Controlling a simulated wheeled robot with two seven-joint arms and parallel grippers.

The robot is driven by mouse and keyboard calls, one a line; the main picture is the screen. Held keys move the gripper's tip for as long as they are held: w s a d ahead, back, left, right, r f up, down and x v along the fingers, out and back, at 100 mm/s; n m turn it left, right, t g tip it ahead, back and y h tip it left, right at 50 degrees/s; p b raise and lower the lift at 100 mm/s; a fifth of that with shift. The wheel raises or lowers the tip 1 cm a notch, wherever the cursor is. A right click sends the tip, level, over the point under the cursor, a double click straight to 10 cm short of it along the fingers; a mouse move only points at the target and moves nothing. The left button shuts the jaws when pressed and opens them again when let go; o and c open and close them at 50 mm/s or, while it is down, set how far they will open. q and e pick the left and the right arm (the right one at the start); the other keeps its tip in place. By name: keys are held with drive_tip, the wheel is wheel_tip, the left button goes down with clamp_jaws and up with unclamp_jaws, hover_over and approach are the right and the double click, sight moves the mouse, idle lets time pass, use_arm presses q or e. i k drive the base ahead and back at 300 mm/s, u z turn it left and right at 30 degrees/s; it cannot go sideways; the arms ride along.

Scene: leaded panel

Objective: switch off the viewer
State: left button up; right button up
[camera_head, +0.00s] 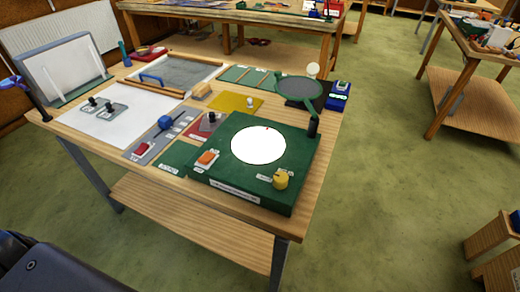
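A green box (225,179), which looks like the viewer, lies at the front right of the wooden table. Its round disc (258,145) glows bright white. An orange rocker-like control (207,157) sits on its top left with a small white label beside it. A yellow knob (280,179) sits at its front right corner, also with a small label. The lettering on the box's front is too small to read. Neither of my grippers is in view.
Left of the green box, a grey plate (155,144) carries a red control (142,149) and a blue knob (165,122). A dark green-handled round magnifier (300,89) stands behind the box. A white upright panel (68,68) is at the back left.

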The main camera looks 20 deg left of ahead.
sight(207, 157)
drive_tip(key=u, duration=0.35)
drive_tip(key=k, duration=0.8)
drive_tip(key=u, duration=0.5)
drive_tip(key=k, duration=0.5)
drive_tip(key=z, duration=0.4)
drive_tip(key=i, duration=0.8)
drive_tip(key=z, duration=0.65)
